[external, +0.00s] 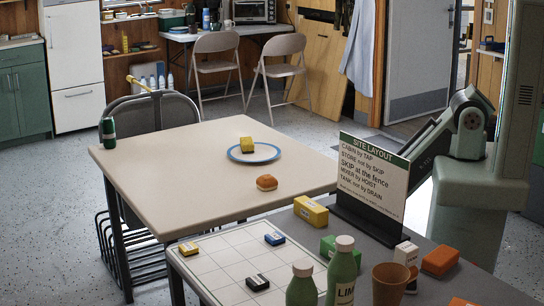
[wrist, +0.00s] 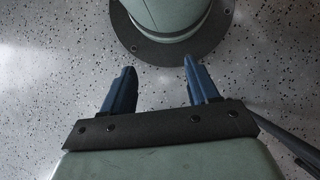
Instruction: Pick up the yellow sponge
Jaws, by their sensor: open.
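A yellow block with a darker side, which looks like the sponge (external: 247,145), sits on a white plate with a blue rim (external: 236,156) on the beige table. My gripper (wrist: 158,64) shows in the wrist view with its two blue fingers apart and nothing between them. It is over bare speckled floor, with my round base near the fingertips. In the external view my arm is at the right, behind the sign, and the gripper cannot be made out there. The sponge is not in the wrist view.
A bread roll (external: 267,182) lies on the beige table (external: 170,170). The sign (external: 372,178) stands on the grey front table, with a yellow box (external: 311,210), green bottles (external: 342,272) and a brown cup (external: 390,284). A dark green can (external: 108,131) stands at the table's left edge.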

